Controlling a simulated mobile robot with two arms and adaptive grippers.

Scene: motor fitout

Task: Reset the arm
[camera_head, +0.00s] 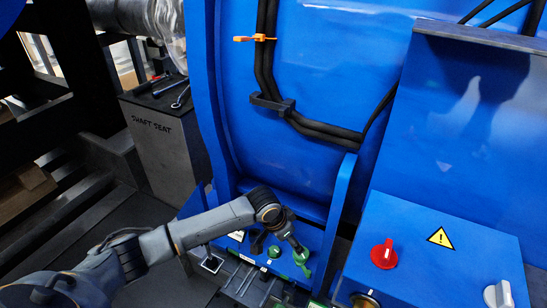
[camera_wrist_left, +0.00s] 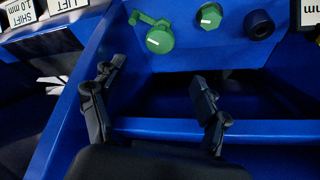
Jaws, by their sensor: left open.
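My left arm (camera_head: 215,222) comes in from the left in the head view and bends down at its dark joint over a blue control box. In the left wrist view my left gripper (camera_wrist_left: 157,76) is open and empty, its two dark fingers apart. A green knob with a lever (camera_wrist_left: 160,40) lies just beyond the fingertips, with no clear contact. A second green knob (camera_wrist_left: 210,16) and a black knob (camera_wrist_left: 258,24) sit to its right. The fingertips cannot be made out clearly in the head view. My right gripper is in neither view.
A blue box with a red rotary switch (camera_head: 384,254) and a yellow warning sign (camera_head: 440,238) stands at right. A grey stand marked "SHAFT SEAT" (camera_head: 160,150) is at left. Black cables (camera_head: 265,60) run down the large blue housing (camera_head: 320,130). A blue ledge (camera_wrist_left: 255,133) crosses below the knobs.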

